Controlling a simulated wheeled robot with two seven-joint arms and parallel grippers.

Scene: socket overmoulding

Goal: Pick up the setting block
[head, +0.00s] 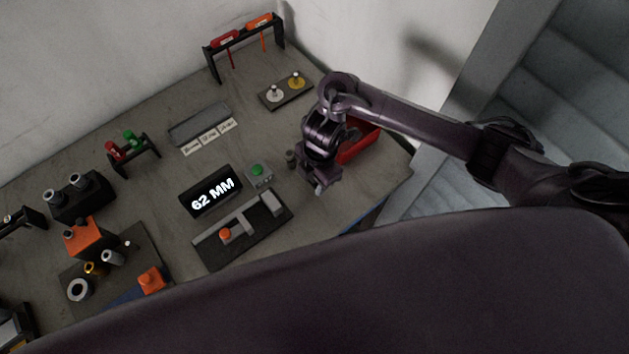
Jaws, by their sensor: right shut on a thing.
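My right gripper (320,187) points down over the right part of the bench, just right of the grey fixture. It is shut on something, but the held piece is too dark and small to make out. I cannot pick out the setting block with certainty. A shallow grey tray (197,122) with several white labels (209,138) lies at the back middle. The dark fixture (262,238) bears grey bars (237,222) and an orange-red knob (225,233). My left gripper is not in view.
A display (211,190) reading "62 MM" and a green button box (258,174) stand behind the fixture. A red bin (360,143) is partly hidden behind my right arm. A small dark cylinder (291,158) stands left of the gripper. Orange-topped tooling (88,238) crowds the left.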

